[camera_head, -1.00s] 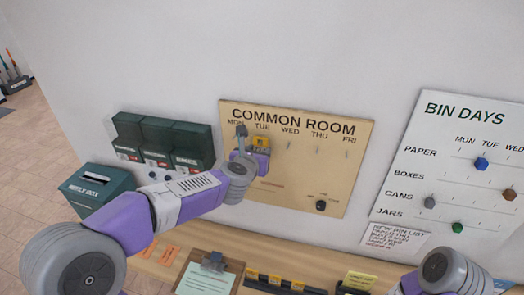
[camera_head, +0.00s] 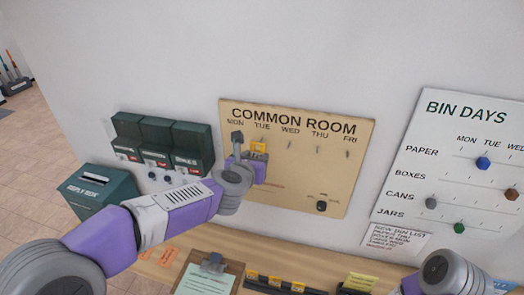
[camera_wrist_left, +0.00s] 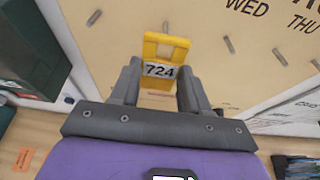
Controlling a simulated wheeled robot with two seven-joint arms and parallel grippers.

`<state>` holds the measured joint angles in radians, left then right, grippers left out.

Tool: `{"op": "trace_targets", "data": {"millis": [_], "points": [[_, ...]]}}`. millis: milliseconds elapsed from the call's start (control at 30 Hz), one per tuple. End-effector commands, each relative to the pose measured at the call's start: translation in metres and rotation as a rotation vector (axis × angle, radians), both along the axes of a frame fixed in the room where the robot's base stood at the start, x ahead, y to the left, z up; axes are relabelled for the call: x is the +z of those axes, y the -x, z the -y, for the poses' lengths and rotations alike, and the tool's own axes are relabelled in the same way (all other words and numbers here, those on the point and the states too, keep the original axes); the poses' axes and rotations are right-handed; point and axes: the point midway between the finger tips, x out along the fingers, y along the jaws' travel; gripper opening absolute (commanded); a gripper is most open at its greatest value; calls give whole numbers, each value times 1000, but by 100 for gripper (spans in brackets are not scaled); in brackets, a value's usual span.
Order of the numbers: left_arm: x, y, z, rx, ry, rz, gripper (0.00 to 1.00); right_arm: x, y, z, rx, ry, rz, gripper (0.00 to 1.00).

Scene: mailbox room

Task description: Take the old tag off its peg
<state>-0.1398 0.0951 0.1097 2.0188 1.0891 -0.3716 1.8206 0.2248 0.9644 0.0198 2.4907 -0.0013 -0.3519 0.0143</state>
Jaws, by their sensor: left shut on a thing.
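The yellow tag (camera_head: 258,147) with the number 724 is in front of the tan COMMON ROOM board (camera_head: 335,165), under TUE. It shows up close in the left wrist view (camera_wrist_left: 163,47), upright, with an opening in its upper part. My left gripper (camera_wrist_left: 159,78) is shut on its lower part, one finger on each side. In the head view the left gripper (camera_head: 256,160) partly covers the tag. A thin peg shows just above the tag in the wrist view; I cannot tell whether the tag still touches a peg. My right gripper is out of view.
Pegs under WED, THU and FRI look bare. A dark round knob (camera_head: 321,205) is low on the board. The BIN DAYS board (camera_head: 455,165) hangs at right. Green boxes (camera_head: 160,140) are at left. A clipboard (camera_head: 210,275) and black rail (camera_head: 290,283) are on the counter below.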

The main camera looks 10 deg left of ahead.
Motion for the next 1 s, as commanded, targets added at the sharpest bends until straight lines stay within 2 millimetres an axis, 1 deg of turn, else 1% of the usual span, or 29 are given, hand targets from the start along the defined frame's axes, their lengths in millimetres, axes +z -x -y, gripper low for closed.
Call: {"op": "trace_targets", "data": {"millis": [267,700,833,1000], "points": [[0,23,-1,0,0,2,19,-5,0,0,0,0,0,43],[1,58,-2,-1,-1,2,19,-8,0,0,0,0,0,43],[0,65,-2,-1,-1,2,19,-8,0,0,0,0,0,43],[0,67,-2,-1,0,1,19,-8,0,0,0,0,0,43]]}}
